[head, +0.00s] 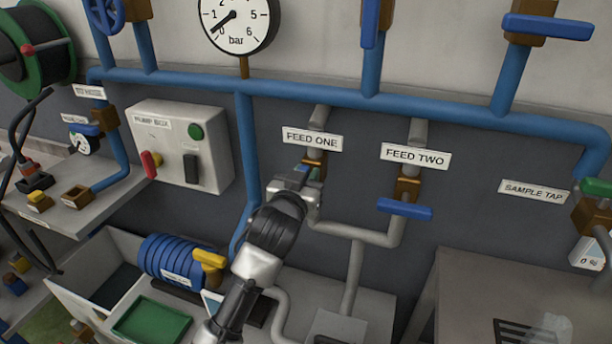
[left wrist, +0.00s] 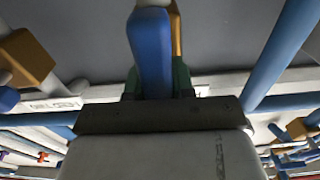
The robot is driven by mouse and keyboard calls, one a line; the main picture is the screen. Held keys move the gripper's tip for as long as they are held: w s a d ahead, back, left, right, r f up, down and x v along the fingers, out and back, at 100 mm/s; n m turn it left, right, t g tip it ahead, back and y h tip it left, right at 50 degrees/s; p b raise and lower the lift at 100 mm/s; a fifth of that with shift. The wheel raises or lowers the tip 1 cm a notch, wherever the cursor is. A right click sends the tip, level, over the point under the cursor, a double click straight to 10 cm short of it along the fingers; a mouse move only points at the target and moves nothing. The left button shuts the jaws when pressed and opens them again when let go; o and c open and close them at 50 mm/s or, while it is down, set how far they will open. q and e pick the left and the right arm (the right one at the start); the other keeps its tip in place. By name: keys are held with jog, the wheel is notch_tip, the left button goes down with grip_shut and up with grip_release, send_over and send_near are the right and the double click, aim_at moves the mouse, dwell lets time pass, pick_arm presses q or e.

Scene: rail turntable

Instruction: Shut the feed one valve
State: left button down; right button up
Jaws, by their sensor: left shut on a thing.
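The FEED ONE label (head: 312,139) hangs on a grey vertical pipe under the blue main. The feed one valve (head: 315,158) sits just below it, with a brass body. My left gripper (head: 303,180) is at this valve and mostly covers its handle in the head view. In the left wrist view the blue handle (left wrist: 151,55) stands between the green-tipped fingers (left wrist: 158,85), which are shut on it. Part of the brass body (left wrist: 176,30) shows behind the handle. The handle's angle to its pipe is hard to tell.
The feed two valve (head: 405,207), with its blue lever crosswise to its pipe, is close on the right. A pump box (head: 182,148) is on the left. A blue motor (head: 178,259) with a yellow handle lies below. The sample tap (head: 592,212) is at far right.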

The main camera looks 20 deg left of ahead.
pick_arm(q)
jog(key=m+p, duration=0.2)
jog(key=m, duration=0.1)
jog(key=shift+d+r+p, duration=0.1)
jog(key=shift+d+p, duration=0.1)
jog(key=shift+p, duration=0.1)
jog(key=shift+d+f+m+p, duration=0.25)
jog(key=shift+m+p, duration=0.8)
jog(key=shift+m, duration=1.35)
jog(key=shift+d+f+m+p, duration=0.1)
jog(key=shift+f+m+p, duration=0.2)
jog(key=shift+m+p, duration=1.45)
jog(key=shift+d+f+m+p, duration=0.2)
jog(key=shift+f+m+p, duration=0.15)
jog(key=shift+m, duration=2.7)
jog(key=c, duration=1)
grip_release()
jog(key=shift+o, duration=0.2)
jog(key=shift+s, duration=0.1)
